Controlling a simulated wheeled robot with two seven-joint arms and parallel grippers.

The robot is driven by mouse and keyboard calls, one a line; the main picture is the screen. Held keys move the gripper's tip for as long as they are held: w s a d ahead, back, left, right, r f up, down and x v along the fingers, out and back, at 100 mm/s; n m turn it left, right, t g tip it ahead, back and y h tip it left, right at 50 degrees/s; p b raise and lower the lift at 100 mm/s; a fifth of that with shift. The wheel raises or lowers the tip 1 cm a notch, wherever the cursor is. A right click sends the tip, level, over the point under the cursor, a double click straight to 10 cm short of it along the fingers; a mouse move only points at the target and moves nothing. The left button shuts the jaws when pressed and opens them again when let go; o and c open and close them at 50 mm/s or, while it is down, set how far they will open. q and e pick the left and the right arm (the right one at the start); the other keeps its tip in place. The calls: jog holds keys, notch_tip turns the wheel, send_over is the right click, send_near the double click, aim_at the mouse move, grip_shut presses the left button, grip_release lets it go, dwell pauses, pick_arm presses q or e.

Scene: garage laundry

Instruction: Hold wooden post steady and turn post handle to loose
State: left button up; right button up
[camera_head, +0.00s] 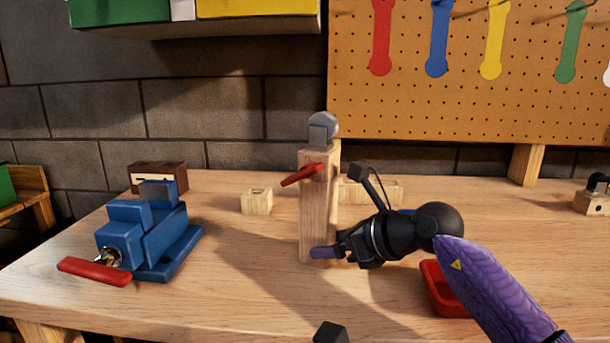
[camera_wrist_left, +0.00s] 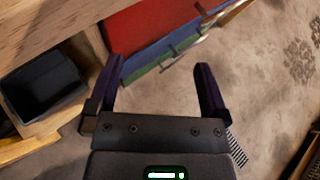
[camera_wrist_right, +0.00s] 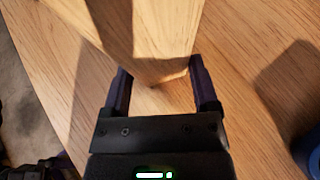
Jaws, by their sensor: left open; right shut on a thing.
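The wooden post (camera_head: 318,215) stands upright on the workbench, with a red handle (camera_head: 303,174) near its top and a grey round part (camera_head: 322,126) above. My right gripper (camera_head: 325,249) is shut on the post low down, near the bench top. In the right wrist view the post (camera_wrist_right: 150,35) runs between the two fingers. My left gripper (camera_wrist_left: 158,68) is open and empty in the left wrist view, over the floor below the bench. I cannot make out its fingers in the head view.
A blue vise (camera_head: 150,240) with a red handle bar stands on the left of the bench (camera_head: 240,290). A small wooden block (camera_head: 257,200) lies left of the post. A red tray (camera_head: 440,290) is under my right arm. A pegboard (camera_head: 470,100) hangs behind.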

pick_arm(q)
notch_tip(320, 180, up, 7)
jog(key=d+m+t+h, duration=0.1)
jog(key=m+t+h, duration=0.1)
jog(key=n+t+y, duration=0.8)
jog(key=n+t, duration=0.3)
jog(key=n, duration=0.3)
send_near(305, 170)
jog(key=shift+n+y, duration=0.3)
jog(key=shift+n, duration=0.1)
jog(key=x, duration=1)
jog(key=shift+w+d+f, duration=0.1)
jog(key=shift+w+f, duration=0.05)
jog(key=shift+f, duration=0.3)
grip_shut()
jog(key=c, duration=1.3)
grip_release()
jog(key=shift+c, duration=0.2)
